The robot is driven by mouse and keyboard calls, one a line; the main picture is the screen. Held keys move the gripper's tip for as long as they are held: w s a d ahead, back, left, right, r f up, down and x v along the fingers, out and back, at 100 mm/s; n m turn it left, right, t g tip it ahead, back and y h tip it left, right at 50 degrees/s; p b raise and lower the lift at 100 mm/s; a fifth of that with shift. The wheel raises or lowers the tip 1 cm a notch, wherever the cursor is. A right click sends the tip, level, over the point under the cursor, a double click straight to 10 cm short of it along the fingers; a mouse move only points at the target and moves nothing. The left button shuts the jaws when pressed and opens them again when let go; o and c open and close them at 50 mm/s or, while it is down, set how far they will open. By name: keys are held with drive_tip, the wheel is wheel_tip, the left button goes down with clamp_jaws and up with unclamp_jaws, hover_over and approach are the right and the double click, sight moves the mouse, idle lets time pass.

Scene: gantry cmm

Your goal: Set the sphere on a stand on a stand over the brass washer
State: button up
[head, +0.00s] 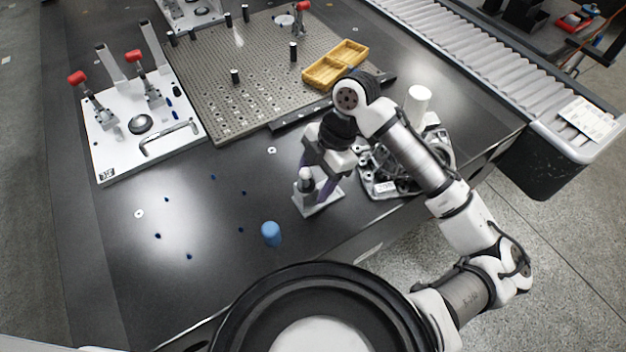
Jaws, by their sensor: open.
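The sphere on a stand (305,175) is a small pale ball on a post, with a flat light-grey base on the dark table, right of the middle. My gripper (316,178) points down over it with its purple fingers apart. The fingers appear to be on either side of the post; I cannot tell whether they touch it. Two small ring-shaped washers lie flat on the table, one at the left (139,213) and one near the perforated plate (272,150). Both look pale, and I cannot tell which is brass.
A cast metal part (385,183) sits to the right, behind my arm. A perforated plate (225,120), yellow bin (325,72) and white clamp plate (110,165) lie behind. The left-front table is mostly clear.

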drive_tip(key=v, duration=1.2)
drive_tip(key=shift+r, duration=0.3)
